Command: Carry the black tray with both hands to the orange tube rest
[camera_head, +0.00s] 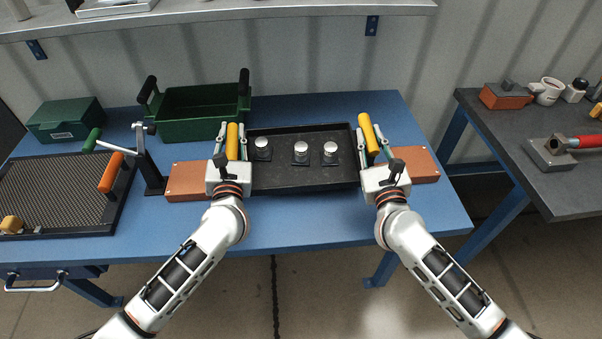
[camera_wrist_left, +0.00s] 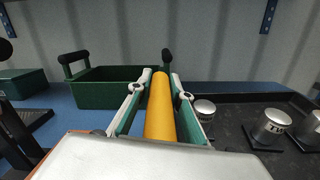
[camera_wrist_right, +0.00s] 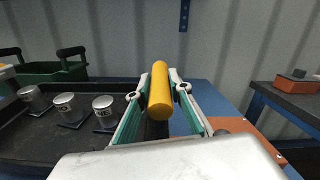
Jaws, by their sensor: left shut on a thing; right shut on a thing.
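The black tray (camera_head: 290,178) lies between my two grippers in the head view and looks about level. Three silver cylinders on dark square bases stand upright in it, such as the middle one (camera_head: 300,150). My left gripper (camera_head: 232,140) is shut on the yellow-orange left handle (camera_wrist_left: 160,110). My right gripper (camera_head: 369,137) is shut on the yellow-orange right handle (camera_wrist_right: 160,92). Flat orange-brown blocks show beside the tray ends, one at left (camera_head: 187,182) and one at right (camera_head: 423,164). I cannot tell whether the tray touches the table or these blocks.
The blue table (camera_head: 300,225) is clear in front of the tray. A green open crate (camera_head: 200,127) stands behind left. A crank stand (camera_head: 150,170) and a mesh-topped frame (camera_head: 60,185) are at left. A dark side table (camera_head: 520,125) with tools stands at right.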

